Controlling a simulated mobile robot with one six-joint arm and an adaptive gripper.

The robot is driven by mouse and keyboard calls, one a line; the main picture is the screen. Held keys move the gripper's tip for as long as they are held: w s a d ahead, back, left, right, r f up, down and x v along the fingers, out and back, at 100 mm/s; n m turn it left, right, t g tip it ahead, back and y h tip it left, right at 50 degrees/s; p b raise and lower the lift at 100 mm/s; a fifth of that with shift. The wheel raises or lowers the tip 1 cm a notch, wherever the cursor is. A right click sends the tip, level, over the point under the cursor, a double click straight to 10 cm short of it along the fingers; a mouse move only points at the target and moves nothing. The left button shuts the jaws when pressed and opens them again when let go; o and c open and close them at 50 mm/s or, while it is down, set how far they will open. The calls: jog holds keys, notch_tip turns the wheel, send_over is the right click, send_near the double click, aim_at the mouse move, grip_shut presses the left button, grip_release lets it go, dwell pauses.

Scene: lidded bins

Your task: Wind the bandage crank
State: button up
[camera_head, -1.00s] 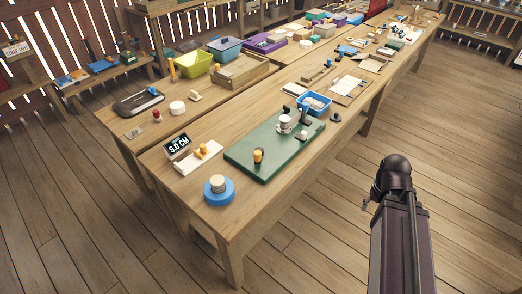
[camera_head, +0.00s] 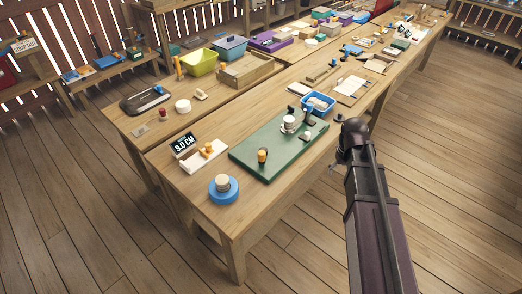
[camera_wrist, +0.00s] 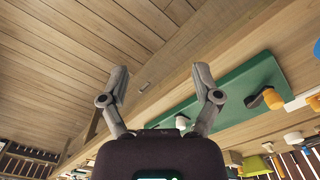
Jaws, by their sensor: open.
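A green board (camera_head: 272,166) lies on the near table. It carries a white bandage-like roll (camera_head: 289,121) on an upright mount and, at its near end, an orange knob (camera_head: 262,155) on a dark base. I cannot tell for sure which part is the crank. In the wrist view the board (camera_wrist: 225,98) runs diagonally behind my fingers, with the orange knob (camera_wrist: 273,98) right of them. My gripper (camera_wrist: 160,76) is open, with nothing between its fingers. In the head view my arm is right of the table, and the fingers are mostly hidden.
Bins and tools crowd the far tables. The near table's front edge (camera_head: 258,222) is clear.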

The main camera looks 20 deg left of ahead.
jog(key=w+a+r+n+p, duration=0.1)
jog(key=w+a+n, duration=0.15)
jog(key=a, duration=0.55)
jog(key=w+a+r+n+p, duration=0.1)
jog(key=w+a+r, duration=0.1)
jog(key=w+a, duration=0.35)
jog(key=r+n+p, duration=0.2)
jog(key=n, duration=0.2)
send_over(262, 152)
jog(key=shift+a, duration=0.1)
jog(key=shift+f, duration=0.15)
notch_tip(262, 152, down, 14)
jog(key=b, duration=1.3)
jog(key=shift+r, duration=0.2)
